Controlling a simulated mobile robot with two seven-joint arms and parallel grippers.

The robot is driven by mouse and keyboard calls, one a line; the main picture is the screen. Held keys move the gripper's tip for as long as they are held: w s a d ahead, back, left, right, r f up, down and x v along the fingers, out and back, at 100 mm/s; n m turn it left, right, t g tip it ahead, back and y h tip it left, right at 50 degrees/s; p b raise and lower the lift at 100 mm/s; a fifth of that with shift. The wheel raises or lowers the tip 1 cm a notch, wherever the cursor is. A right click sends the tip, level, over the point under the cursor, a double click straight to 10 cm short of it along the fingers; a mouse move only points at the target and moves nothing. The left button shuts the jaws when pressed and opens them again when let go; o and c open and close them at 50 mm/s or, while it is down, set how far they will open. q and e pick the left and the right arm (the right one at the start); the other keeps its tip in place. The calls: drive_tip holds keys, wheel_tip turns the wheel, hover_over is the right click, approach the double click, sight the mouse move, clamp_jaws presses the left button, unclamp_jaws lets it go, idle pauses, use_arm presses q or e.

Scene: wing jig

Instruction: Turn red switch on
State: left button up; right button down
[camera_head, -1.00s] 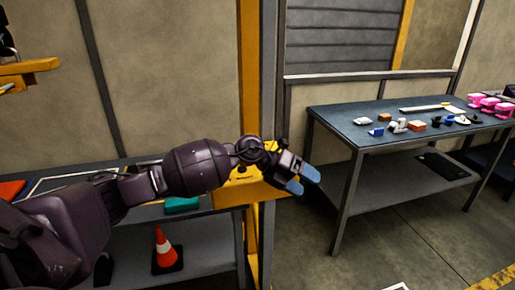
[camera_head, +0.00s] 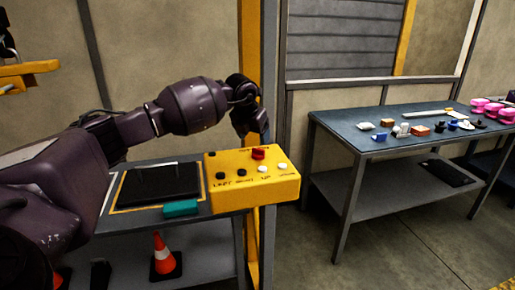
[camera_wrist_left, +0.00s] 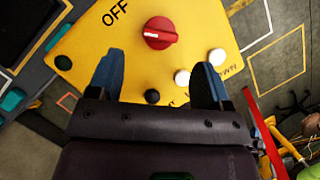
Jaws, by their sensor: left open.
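The red switch (camera_head: 258,154) is a round knob on top of a yellow control box (camera_head: 227,198). In the left wrist view the red switch (camera_wrist_left: 160,33) has a pale pointer line, and the word OFF is printed to its upper left. My left gripper (camera_head: 250,135) is above and behind the box in the head view, its fingers mostly hidden by the wrist. In the left wrist view the left gripper (camera_wrist_left: 158,78) is open, its two blue fingertips apart with nothing between them, pointing toward the box face short of the switch. My right gripper is not in view.
Black and white buttons sit on the box near the switch. A dark screen (camera_head: 160,184) and a teal block (camera_head: 181,208) lie on the bench left of the box. A yellow post stands behind it. A blue-topped table (camera_head: 345,122) with small parts stands at right.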

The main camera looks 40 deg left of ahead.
sight(258, 149)
use_arm(q)
drive_tip(key=x, duration=0.5)
drive_tip(key=shift+w+f, duration=0.1)
drive_tip(key=shift+f, duration=0.2)
drive_tip(key=shift+c, duration=0.7)
drive_tip(key=c, duration=0.8)
